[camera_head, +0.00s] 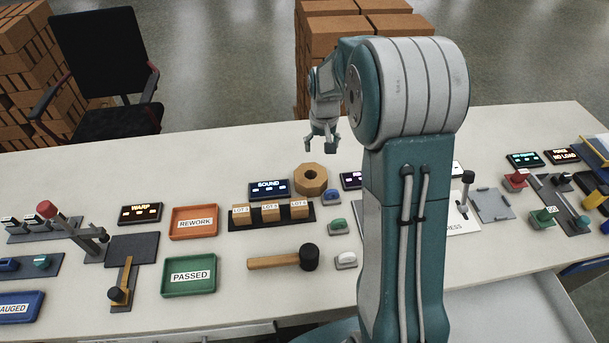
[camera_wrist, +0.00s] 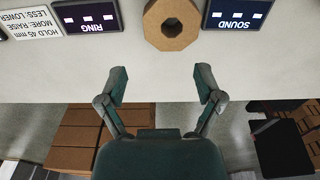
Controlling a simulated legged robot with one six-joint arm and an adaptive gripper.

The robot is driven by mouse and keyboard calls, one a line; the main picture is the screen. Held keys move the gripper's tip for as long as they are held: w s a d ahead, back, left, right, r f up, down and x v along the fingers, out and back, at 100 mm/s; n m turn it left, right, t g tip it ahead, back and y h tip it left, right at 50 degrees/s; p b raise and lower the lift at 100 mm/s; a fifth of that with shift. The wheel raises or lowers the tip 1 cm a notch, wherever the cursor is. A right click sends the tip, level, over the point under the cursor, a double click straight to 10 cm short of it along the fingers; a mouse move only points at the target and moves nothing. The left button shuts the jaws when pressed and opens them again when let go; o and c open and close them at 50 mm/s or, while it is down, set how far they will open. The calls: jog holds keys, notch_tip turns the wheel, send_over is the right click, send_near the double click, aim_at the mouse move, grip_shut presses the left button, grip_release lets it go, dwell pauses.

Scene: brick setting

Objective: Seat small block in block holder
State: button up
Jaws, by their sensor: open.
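Three small tan blocks labelled LOT (camera_head: 270,212) stand in a row on a dark holder (camera_head: 273,223) in the middle of the table. I cannot tell which block or holder the task means. A larger eight-sided wooden block with a round hole (camera_head: 310,179) sits just behind the row; it also shows at the top of the wrist view (camera_wrist: 171,24). My gripper (camera_head: 322,143) is open and empty, raised above the table's far edge, behind the wooden ring. In the wrist view my gripper (camera_wrist: 162,84) has its fingers spread, with nothing between them. The LOT blocks are out of the wrist view.
A wooden mallet (camera_head: 285,260) lies in front of the row. An orange REWORK tray (camera_head: 194,223) and green PASSED tray (camera_head: 189,275) stand to the left. SOUND (camera_head: 269,188) and RING (camera_wrist: 86,17) displays flank the ring. My arm hides part of the table's right side.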

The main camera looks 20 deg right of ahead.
send_over(322, 173)
jog(key=shift+g, duration=0.4)
jog(key=f, duration=0.7)
jog(key=shift+w+a+f, duration=0.1)
jog(key=shift+w+a, duration=0.1)
jog(key=shift+w, duration=0.05)
jog(key=f, duration=1.1)
jog(key=shift+s+d, duration=0.15)
jog(key=shift+d, duration=0.05)
grip_shut()
